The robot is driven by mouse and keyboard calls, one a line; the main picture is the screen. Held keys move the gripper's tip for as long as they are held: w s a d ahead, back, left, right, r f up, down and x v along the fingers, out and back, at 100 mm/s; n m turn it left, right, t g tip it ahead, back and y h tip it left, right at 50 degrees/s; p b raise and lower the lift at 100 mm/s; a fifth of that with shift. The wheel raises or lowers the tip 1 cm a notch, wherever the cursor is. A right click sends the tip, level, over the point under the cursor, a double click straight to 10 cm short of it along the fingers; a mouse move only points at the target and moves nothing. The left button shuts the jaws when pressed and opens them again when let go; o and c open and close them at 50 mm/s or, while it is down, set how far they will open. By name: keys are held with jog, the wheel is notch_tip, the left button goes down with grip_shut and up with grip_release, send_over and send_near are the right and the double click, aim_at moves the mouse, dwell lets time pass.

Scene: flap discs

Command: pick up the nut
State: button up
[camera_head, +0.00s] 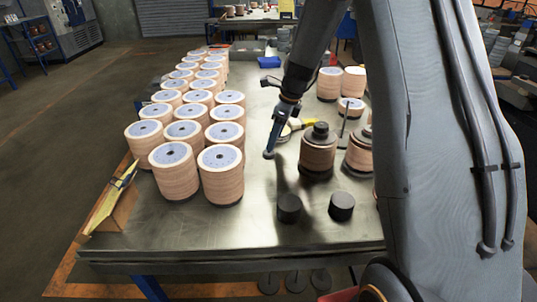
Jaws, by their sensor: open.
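My gripper (271,148) hangs over the metal table between the disc stacks and reaches down close to its surface. Its jaws are open, seen nearly edge-on, with nothing seen between them. Two short black cylinders, a left one (289,207) and a right one (341,206), stand on the table in front of my gripper, apart from it. A dark round piece (320,130) sits on top of a disc stack (318,156) to the right of my gripper. I cannot tell which dark piece is the nut.
Rows of flap disc stacks (221,174) fill the left side of the metal table (240,226). A yellow-handled tool (298,124) lies behind my gripper. Another disc stack (359,156) stands partly behind my arm. A cardboard piece (112,203) is at the left edge.

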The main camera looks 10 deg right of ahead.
aim_at(269, 154)
jog(key=shift+p+x, duration=1.2)
jog(key=shift+x, duration=1.8)
jog(key=shift+w+a, duration=0.1)
jog(key=shift+a, duration=0.05)
jog(key=shift+r, duration=0.1)
jog(key=c, duration=1.1)
